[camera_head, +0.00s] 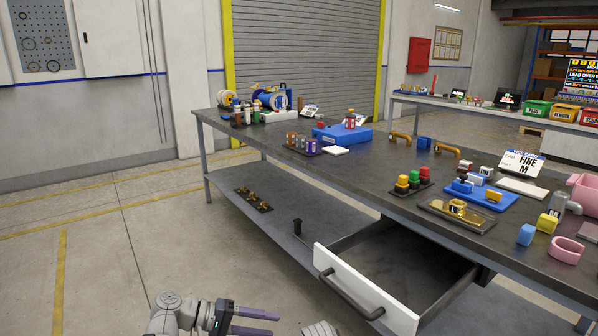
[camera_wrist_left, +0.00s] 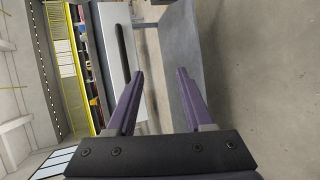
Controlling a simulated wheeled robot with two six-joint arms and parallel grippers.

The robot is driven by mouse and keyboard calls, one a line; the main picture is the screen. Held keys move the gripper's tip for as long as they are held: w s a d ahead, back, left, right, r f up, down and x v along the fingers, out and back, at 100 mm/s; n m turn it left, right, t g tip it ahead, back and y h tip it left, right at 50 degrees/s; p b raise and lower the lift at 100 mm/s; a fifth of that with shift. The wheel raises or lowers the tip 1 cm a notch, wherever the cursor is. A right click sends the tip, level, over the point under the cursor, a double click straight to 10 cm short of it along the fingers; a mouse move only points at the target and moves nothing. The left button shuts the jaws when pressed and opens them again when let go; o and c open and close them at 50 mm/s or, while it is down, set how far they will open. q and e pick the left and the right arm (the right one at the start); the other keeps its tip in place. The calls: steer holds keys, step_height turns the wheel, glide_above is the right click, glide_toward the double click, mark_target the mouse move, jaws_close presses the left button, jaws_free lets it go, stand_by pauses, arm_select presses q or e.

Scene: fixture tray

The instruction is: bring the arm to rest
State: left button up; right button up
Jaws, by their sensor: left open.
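My left gripper (camera_head: 272,322) is low at the bottom edge of the head view, left of the open drawer and apart from it. Its two purple fingers are spread and hold nothing. In the left wrist view the fingers (camera_wrist_left: 160,78) stand apart with an empty gap between them. The drawer's white front (camera_head: 372,287) with its dark handle (camera_head: 350,296) lies to the right of the gripper. The white panel and dark handle (camera_wrist_left: 122,55) also show in the wrist view, beyond the fingers. My right gripper is not in view.
The workbench (camera_head: 330,172) carries a blue box (camera_head: 342,135), a blue tray (camera_head: 480,195), a brown tray (camera_head: 455,214) and several small coloured parts. The open drawer juts out in front. A lower shelf (camera_head: 250,215) holds a dark plate with brass parts. The floor at left is clear.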

arm_select(q)
steer(key=s+d+f+m+g+y, duration=0.3)
steer(key=s+f+m+y, duration=0.3)
steer(key=s+f+y, duration=0.65)
step_height(320, 180, up, 27)
steer(key=w+y+p, duration=0.1)
steer(key=y+p, duration=0.1)
steer(key=p, duration=2.7)
steer(key=shift+w+a+r+m+t, duration=0.15)
steer(key=shift+w+a+m+t, duration=0.15)
steer(key=shift+w+a, duration=0.1)
steer(key=shift+y, duration=0.25)
